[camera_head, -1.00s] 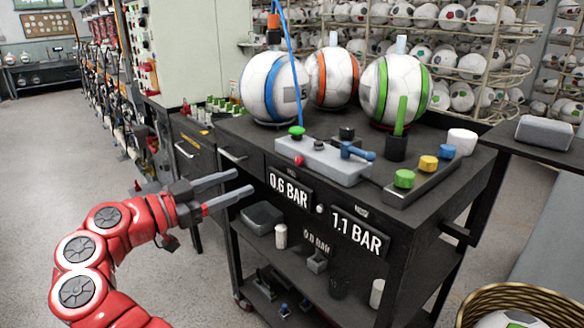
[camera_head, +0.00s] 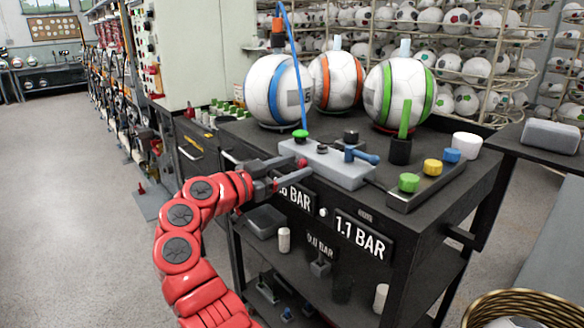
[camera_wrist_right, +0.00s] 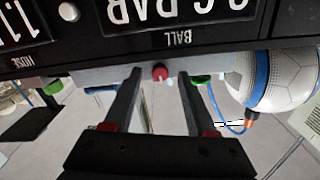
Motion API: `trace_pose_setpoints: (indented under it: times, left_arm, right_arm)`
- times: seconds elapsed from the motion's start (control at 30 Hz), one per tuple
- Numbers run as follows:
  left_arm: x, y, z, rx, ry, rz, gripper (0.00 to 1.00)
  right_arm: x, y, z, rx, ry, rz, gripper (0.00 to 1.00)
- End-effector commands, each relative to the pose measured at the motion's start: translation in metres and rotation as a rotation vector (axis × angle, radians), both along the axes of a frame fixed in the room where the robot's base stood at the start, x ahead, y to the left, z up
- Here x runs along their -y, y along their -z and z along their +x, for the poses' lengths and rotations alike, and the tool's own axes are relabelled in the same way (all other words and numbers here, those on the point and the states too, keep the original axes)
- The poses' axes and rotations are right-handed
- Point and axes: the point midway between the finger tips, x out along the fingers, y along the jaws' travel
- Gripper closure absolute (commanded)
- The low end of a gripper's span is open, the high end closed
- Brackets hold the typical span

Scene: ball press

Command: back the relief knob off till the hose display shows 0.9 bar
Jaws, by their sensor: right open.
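The small red knob (camera_wrist_right: 160,72) sits on the front of the grey valve block (camera_head: 345,172); I take it for the relief knob. My right gripper (camera_wrist_right: 160,78) is open, with one finger on each side of this knob; I cannot tell whether they touch it. In the head view the gripper (camera_head: 296,172) is at the block's left front. The hose display (camera_head: 360,236) reads 1.1 BAR. The ball display (camera_wrist_right: 178,12) reads 0.6 BAR upside down in the wrist view, and my gripper partly covers it in the head view. My left gripper is out of view.
A blue lever (camera_head: 360,155) and a green-ended blue hose (camera_head: 300,134) are on the block. Balls with blue (camera_head: 270,90), orange and green bands stand behind it. A tray with green, yellow and blue knobs (camera_head: 432,166) lies to the right.

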Motion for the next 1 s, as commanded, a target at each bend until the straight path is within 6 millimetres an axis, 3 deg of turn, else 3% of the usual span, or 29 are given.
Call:
trace_pose_setpoints:
  times: [0.03,0.3,0.37,0.67,1.0]
  left_arm:
    - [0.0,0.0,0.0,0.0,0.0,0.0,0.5]
    - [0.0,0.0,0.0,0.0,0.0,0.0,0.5]
    - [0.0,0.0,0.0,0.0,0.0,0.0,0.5]
    - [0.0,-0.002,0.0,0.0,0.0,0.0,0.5]
    - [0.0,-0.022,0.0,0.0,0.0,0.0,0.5]
  right_arm:
    - [0.0,0.0,0.0,0.0,0.0,0.0,0.43]
    - [-0.001,0.0,0.0,0.0,-0.001,0.0,0.92]
    - [0.0,0.0,0.0,0.0,0.0,0.0,1.0]
    - [-0.001,-0.001,0.0,-0.04,-0.001,-0.03,1.0]
    - [-0.002,-0.002,0.0,-0.367,-0.001,-0.266,1.0]
